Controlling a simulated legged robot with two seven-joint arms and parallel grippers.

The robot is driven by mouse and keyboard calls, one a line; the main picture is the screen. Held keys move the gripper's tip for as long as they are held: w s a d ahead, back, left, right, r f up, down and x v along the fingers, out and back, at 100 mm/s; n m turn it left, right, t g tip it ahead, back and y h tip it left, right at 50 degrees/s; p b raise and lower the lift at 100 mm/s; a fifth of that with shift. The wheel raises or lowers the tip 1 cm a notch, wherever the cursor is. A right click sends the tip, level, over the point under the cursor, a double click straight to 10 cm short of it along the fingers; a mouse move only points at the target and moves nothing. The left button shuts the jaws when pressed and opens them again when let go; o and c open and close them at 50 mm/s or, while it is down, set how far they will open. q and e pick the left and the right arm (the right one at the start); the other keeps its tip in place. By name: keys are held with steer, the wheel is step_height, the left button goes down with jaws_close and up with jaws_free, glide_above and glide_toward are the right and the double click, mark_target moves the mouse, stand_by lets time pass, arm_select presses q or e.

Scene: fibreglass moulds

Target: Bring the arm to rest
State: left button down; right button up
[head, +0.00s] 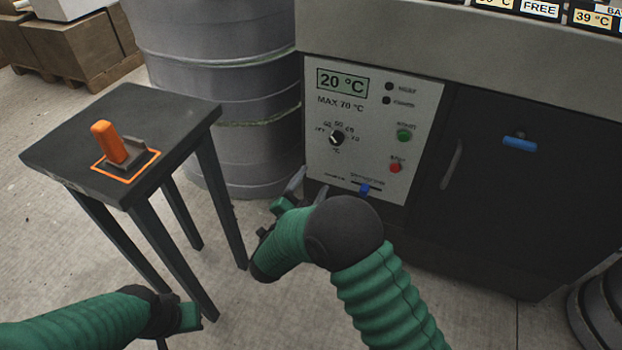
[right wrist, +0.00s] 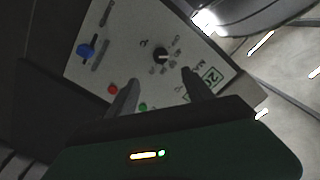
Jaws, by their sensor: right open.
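My right arm, green and ribbed, reaches in from the bottom of the head view. Its gripper (head: 285,195) hangs in front of the lower left of the control panel. In the right wrist view its two fingers (right wrist: 158,88) are apart with nothing between them, facing the panel (right wrist: 190,60). Whether they touch the panel is hard to tell; they look apart from it. My left arm comes in from the lower left, and its gripper (head: 185,315) is low, beside the small table's legs; its fingers are not clear.
The control panel (head: 320,160) carries a dial (head: 337,138), green (head: 404,135) and red (head: 396,167) buttons and a blue slider (head: 364,188). A small dark table (head: 70,140) holds an orange object (head: 108,142). A grey drum (head: 220,90) stands behind. A cabinet door (head: 500,210) is at right.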

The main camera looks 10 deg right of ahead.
steer(key=shift+s, duration=0.15)
steer(key=s+d+f+n+g+y, duration=0.25)
steer(key=s+n+g, duration=0.2)
steer(key=s, duration=0.35)
steer(key=s+d+f+n+g+y, duration=0.25)
steer(key=s+n+y, duration=0.2)
steer(key=s, duration=0.45)
steer(key=s+d+f+n+g+y, duration=0.2)
steer(key=s+n+g+y, duration=0.1)
steer(key=s+n+g, duration=0.4)
step_height(320, 180, up, 36)
steer(key=s+m+t+p, duration=0.1)
steer(key=s+p, duration=0.1)
steer(key=p, duration=3.4)
steer(key=shift+s+d+t, duration=0.2)
steer(key=shift+s+t, duration=0.05)
steer(key=shift+t, duration=0.05)
steer(key=shift+r, duration=0.15)
